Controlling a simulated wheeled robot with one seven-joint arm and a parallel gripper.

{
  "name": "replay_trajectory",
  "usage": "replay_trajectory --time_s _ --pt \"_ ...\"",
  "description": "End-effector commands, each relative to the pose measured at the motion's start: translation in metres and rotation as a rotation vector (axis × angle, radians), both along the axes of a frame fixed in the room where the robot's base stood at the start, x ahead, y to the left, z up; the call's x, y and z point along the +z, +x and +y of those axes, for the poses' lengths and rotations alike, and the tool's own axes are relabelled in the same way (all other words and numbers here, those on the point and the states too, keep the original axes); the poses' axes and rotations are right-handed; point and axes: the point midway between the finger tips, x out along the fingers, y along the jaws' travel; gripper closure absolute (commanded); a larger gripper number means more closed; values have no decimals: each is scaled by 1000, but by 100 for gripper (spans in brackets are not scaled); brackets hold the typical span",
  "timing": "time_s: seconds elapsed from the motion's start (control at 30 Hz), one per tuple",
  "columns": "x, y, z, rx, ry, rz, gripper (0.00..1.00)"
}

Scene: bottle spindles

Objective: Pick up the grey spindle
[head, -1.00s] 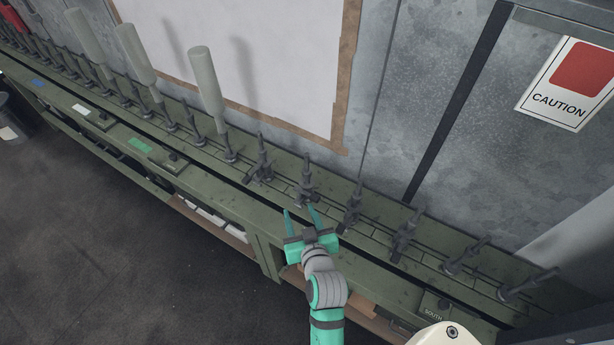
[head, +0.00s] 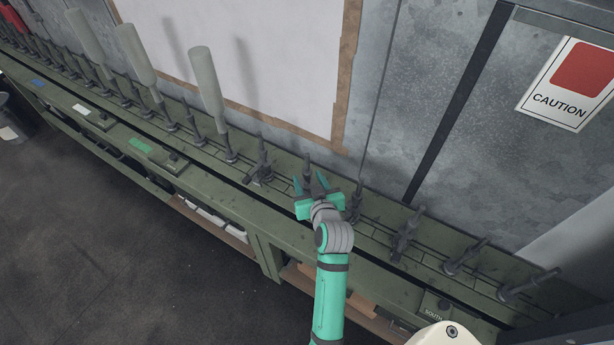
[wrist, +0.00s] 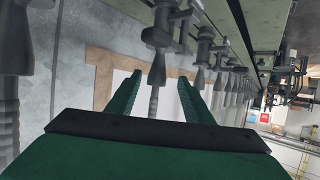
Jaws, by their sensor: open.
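A dark grey spindle (head: 307,164) stands on the green bench, just behind my gripper (head: 310,183) in the head view. My gripper is open, with its two teal fingers apart and pointing at the spindle. The fingers and palm hide the lower part of the spindle in that view. In the wrist view, the bench appears upside down and the spindle (wrist: 157,72) hangs between the two dark green fingers (wrist: 158,88). I cannot tell whether either finger touches it.
A row of similar grey spindles runs along the green bench (head: 215,188). One leans close to the right of my gripper (head: 355,203), another stands to the left (head: 263,160). Pale bottle-like cylinders (head: 207,80) top several spindles farther left. A wall stands behind.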

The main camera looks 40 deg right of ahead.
Motion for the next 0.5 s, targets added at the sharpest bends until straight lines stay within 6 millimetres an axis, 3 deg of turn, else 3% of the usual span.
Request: replay_trajectory --time_s 0.23,0.5 --pt "-9 28 -17 1 1 1 53" --pt "-12 35 -19 0 0 0 53"
